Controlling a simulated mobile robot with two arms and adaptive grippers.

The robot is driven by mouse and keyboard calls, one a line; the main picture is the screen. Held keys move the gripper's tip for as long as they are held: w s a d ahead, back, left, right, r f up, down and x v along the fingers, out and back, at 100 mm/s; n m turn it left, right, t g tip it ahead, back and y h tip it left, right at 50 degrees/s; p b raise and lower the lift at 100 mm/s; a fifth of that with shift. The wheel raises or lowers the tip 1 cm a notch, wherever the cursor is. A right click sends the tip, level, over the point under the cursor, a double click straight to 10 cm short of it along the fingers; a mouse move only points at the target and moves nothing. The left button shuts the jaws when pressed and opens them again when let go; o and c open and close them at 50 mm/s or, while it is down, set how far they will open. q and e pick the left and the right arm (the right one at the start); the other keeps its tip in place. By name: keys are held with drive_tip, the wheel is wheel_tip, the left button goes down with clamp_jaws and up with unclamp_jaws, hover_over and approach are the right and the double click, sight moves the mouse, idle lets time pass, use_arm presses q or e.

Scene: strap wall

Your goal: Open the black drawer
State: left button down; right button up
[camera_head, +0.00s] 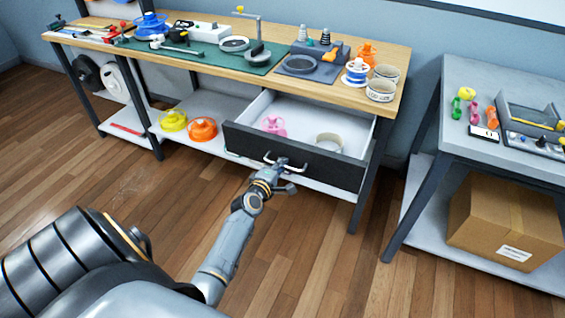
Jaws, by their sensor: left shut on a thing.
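The black drawer (330,169) is under the right part of the wooden workbench. It stands pulled out, with its white inside showing. A pink spool-like thing (273,125) and a pale round ring (329,142) lie in it. A light metal handle (293,169) is on its black front. My left gripper (279,165) is at the handle and shut on it; its fingertips are small and partly hidden. My right gripper is not in view.
The workbench (340,94) top holds tools, spools and tins. Yellow (173,120) and orange (203,129) spools sit on its lower shelf. A grey table (500,158) with a cardboard box (505,222) below stands at right. The wooden floor before the drawer is clear apart from my arm.

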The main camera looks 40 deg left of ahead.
use_arm(q)
drive_tip(key=shift+s+d+r, duration=0.1)
drive_tip(key=shift+s, duration=0.05)
drive_tip(key=c, duration=1.7)
unclamp_jaws()
drive_tip(key=shift+s, duration=0.1)
drive_tip(key=v, duration=1.2)
